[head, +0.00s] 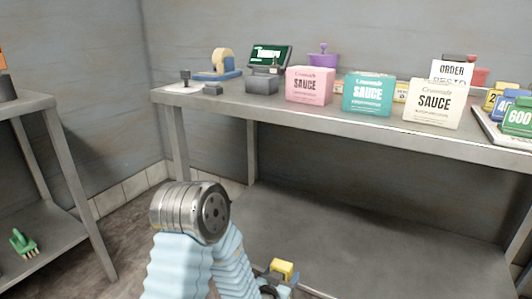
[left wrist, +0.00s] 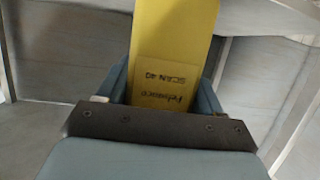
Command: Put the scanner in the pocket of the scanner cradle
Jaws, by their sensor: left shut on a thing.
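The yellow scanner (left wrist: 172,35), with dark printed lettering reading SCAN 40, sits between the fingers of my left gripper (left wrist: 165,88) in the left wrist view. The gripper is shut on it. In the head view the scanner is a small yellow block (head: 283,267) at the bottom edge, below the level of the bench top and in front of the lower shelf. My left gripper (head: 275,284) is partly cut off there. I cannot make out the scanner cradle or its pocket for certain in either view. My right gripper is not in view.
A side shelf (head: 60,240) stands at left.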

